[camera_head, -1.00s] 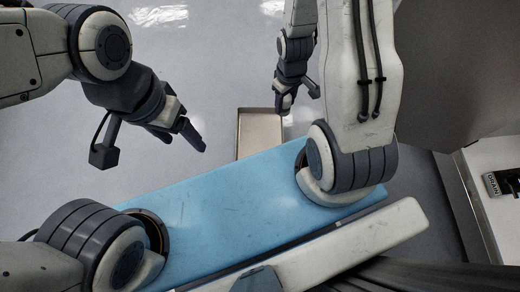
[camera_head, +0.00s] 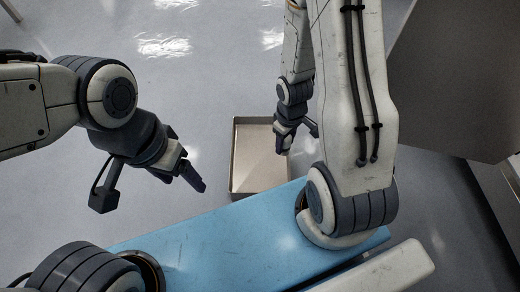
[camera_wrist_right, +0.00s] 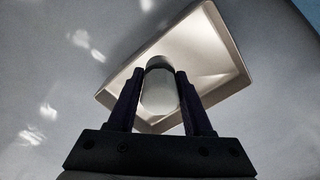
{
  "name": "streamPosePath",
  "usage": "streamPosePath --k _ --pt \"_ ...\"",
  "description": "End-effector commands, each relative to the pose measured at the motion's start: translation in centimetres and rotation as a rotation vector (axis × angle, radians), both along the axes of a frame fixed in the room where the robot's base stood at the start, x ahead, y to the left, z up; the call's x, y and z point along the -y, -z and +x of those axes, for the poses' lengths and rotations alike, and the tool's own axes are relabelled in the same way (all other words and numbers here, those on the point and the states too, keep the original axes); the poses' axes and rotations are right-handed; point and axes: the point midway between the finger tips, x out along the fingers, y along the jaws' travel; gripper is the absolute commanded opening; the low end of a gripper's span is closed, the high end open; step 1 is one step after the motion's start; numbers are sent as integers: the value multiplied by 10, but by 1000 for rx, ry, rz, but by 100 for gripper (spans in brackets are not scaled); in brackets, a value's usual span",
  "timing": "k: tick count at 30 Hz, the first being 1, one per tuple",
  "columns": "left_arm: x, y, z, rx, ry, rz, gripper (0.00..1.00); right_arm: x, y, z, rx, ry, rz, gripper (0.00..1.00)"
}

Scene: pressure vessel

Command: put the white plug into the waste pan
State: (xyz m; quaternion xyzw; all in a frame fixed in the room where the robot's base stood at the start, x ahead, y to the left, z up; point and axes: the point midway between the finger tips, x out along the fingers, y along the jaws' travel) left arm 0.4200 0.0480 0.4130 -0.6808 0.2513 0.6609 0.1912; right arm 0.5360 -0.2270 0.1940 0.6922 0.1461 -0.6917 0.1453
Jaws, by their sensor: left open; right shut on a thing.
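The waste pan (camera_head: 253,152) is a shallow beige rectangular tray on the floor, beyond the blue part of my body. My right gripper (camera_head: 282,149) hangs over the right part of the pan in the head view. In the right wrist view my right gripper (camera_wrist_right: 160,85) is shut on the white plug (camera_wrist_right: 159,92), a pale rounded piece between the two dark fingers. Behind it the pan (camera_wrist_right: 205,42) shows tilted, its lower part hidden by the plug and fingers. The plug's height above the pan is hard to tell. My left gripper (camera_head: 190,178) is open and empty, left of the pan.
The grey floor (camera_head: 215,75) around the pan is clear, with bright light reflections. A large grey box-like structure (camera_head: 455,75) stands at the right, with a pale cabinet edge (camera_head: 495,205) below it.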

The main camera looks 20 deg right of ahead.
Motion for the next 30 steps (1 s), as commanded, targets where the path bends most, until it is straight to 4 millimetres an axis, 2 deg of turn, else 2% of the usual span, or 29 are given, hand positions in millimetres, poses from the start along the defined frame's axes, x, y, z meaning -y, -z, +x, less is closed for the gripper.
streamPosePath --k 1,9,13,18,23,30 --pt "0 3 0 -1 0 1 71 -4 6 8 1 -5 -2 0" --pt "0 -31 0 0 0 0 71 -32 33 57 -4 -1 -2 0" --pt "0 -47 0 0 0 0 71 -41 44 73 -3 -1 -1 0" --pt "0 -55 0 0 0 0 71 -47 55 83 -1 0 -2 0" --pt "0 -44 0 0 0 0 71 -47 67 84 -1 1 -1 0" --pt "0 -12 0 0 0 0 71 -47 98 84 0 1 -1 0"
